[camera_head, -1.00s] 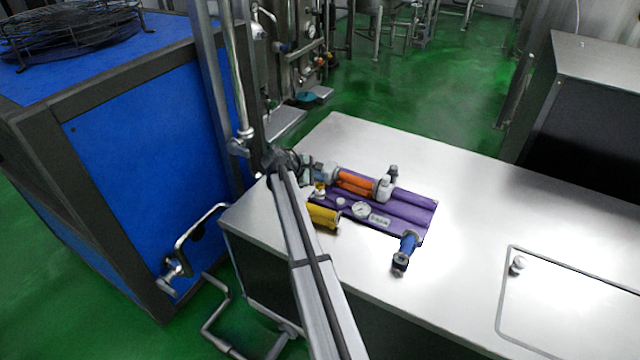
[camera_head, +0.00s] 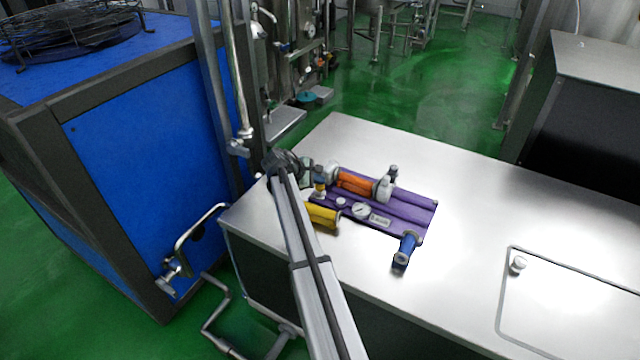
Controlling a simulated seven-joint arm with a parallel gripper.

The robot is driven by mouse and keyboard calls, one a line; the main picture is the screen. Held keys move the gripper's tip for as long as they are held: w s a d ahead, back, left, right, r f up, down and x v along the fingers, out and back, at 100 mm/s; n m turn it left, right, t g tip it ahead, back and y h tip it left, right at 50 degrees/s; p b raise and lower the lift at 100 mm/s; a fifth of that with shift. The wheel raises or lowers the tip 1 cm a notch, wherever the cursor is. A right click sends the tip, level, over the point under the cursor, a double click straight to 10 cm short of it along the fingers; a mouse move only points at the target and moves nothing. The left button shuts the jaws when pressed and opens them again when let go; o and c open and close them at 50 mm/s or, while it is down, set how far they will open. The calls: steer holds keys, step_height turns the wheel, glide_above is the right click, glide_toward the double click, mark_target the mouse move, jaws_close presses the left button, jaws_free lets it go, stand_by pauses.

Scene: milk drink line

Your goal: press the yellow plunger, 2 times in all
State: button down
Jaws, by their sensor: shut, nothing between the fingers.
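The yellow plunger (camera_head: 323,216) is a short yellow cylinder with a dark end, at the left front edge of a purple ribbed block (camera_head: 412,203) on the steel bench. My arm passes in front of its left side and hides part of it. My gripper (camera_head: 307,172) is at the far end of my arm, by the block's back left corner, beyond the yellow plunger in the picture and apart from it. It is shut and empty, small and partly hidden by the arm. Whether the plunger is pushed in cannot be told.
A blue cabinet (camera_head: 150,150) stands left.

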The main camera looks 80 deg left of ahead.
mark_target(318, 186)
steer(key=shift+f, duration=0.5)
stand_by(0.4)
steer(key=shift+r, duration=1.5)
steer(key=shift+r, duration=0.15)
steer(key=shift+r, duration=2.35)
stand_by(0.6)
step_height(318, 186, up, 4)
steer(key=shift+f, duration=0.1)
steer(key=shift+f, duration=0.15)
stand_by(0.4)
